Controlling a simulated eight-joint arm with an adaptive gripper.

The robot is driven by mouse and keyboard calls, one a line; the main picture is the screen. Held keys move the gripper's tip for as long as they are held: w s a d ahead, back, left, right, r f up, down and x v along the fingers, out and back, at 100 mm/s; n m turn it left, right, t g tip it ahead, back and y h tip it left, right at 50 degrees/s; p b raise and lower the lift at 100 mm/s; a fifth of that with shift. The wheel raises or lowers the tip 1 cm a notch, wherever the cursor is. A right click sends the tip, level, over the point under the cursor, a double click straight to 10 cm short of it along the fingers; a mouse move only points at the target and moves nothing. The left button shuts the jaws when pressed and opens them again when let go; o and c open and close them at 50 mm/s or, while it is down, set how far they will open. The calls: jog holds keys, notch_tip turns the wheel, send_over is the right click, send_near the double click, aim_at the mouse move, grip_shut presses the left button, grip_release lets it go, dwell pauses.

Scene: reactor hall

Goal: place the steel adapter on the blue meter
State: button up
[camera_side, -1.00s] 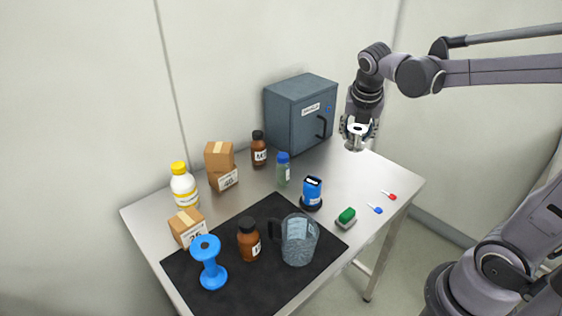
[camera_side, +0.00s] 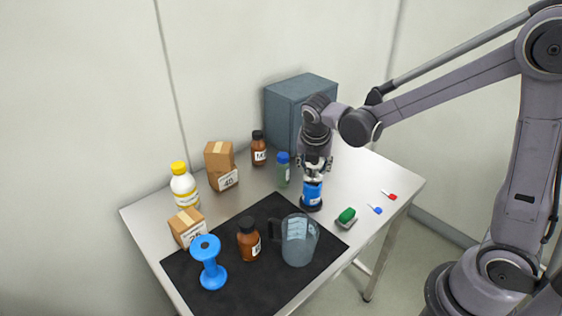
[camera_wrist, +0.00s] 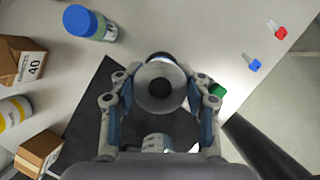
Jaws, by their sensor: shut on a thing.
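The blue meter (camera_side: 312,195) stands upright on its dark round base on the table, right of the middle. My gripper (camera_side: 314,172) is directly above it, pointing down. The gripper is shut on the steel adapter (camera_wrist: 176,78), a round grey ring with a dark centre hole, held between both fingers in the wrist view. In the side view the adapter is largely hidden by the fingers and sits at or just above the meter's top; I cannot tell whether they touch. In the wrist view the adapter hides most of the meter.
A green-and-grey block (camera_side: 347,217) and the clear jug (camera_side: 299,243) stand close in front of the meter. A blue-capped bottle (camera_side: 283,172) is to its left, the grey cabinet (camera_side: 290,105) behind. Blue (camera_side: 375,209) and red (camera_side: 389,195) keys lie right, with bare table around them.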

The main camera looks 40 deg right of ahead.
jog(key=shift+f, duration=0.25)
jog(key=shift+f, duration=0.2)
jog(key=o, duration=1.4)
jog(key=shift+c, duration=0.2)
